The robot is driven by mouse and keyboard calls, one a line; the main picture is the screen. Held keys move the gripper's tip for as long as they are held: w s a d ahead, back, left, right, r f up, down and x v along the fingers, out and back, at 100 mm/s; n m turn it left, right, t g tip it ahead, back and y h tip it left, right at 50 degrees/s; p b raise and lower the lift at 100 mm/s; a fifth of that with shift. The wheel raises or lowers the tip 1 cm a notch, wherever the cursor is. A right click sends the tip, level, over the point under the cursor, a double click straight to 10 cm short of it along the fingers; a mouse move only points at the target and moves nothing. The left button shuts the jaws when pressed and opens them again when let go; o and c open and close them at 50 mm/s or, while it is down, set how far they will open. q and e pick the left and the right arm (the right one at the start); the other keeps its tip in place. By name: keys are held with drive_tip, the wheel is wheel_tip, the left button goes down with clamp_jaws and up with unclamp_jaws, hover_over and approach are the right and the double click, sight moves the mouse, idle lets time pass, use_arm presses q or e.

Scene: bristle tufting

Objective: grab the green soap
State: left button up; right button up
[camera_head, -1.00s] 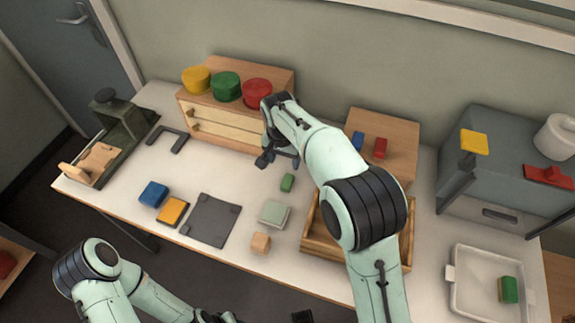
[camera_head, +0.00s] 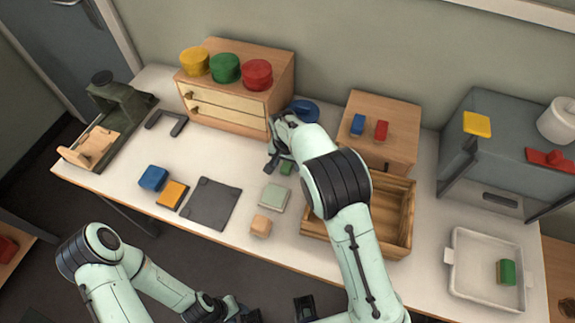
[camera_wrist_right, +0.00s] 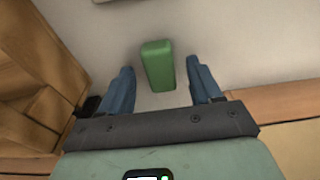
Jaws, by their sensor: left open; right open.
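The small green block, which I take to be the green soap (camera_head: 286,168), lies on the white table, partly hidden by my right gripper (camera_head: 274,160). In the right wrist view, the green soap (camera_wrist_right: 158,65) lies between the two blue fingers of the right gripper (camera_wrist_right: 162,70), with a gap on each side. The right gripper is open and empty; whether its fingers are down at the soap's height I cannot tell. My left gripper (camera_head: 275,311) is open and empty at the bottom edge of the head view, in front of the table.
A pale green square block (camera_head: 274,198) and a wooden cube (camera_head: 260,226) lie in front of the soap. An open wooden box (camera_head: 403,236) is to the right. A drawer cabinet (camera_head: 238,107) stands behind. A white tray (camera_head: 457,268) at right holds a green-and-tan block (camera_head: 506,271).

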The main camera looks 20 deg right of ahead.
drive_tip(key=shift+f, duration=0.2)
drive_tip(key=c, duration=1.1)
drive_tip(key=shift+r, duration=0.1)
drive_tip(key=shift+c, duration=0.2)
